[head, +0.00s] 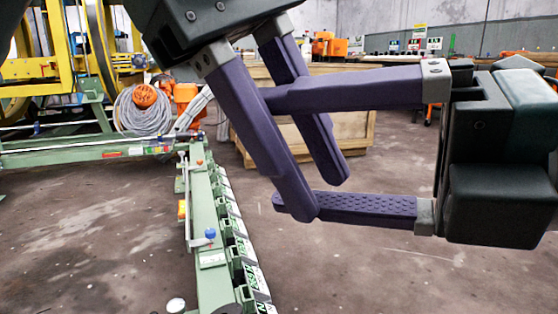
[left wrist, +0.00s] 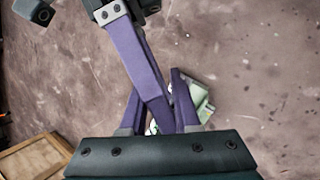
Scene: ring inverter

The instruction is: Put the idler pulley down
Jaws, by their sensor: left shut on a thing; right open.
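No idler pulley shows in either view. My left gripper (head: 320,197) reaches down from the top of the head view, its purple fingers a short gap apart. The upper finger of my right gripper (head: 278,152) runs between them, and the left jaws appear shut on it. The left wrist view shows the same crossing of the left gripper (left wrist: 158,92) with a right finger. My right gripper comes in from the right, open wide, with no object seen between its fingers. Its lower finger passes behind the tip of a left finger.
A green machine rail (head: 205,235) with labelled blocks runs along the floor left of the grippers. A wooden crate (head: 355,130) stands behind them. A yellow frame (head: 40,68) and coiled grey cable (head: 145,112) are at the back left. The floor at the lower right is clear.

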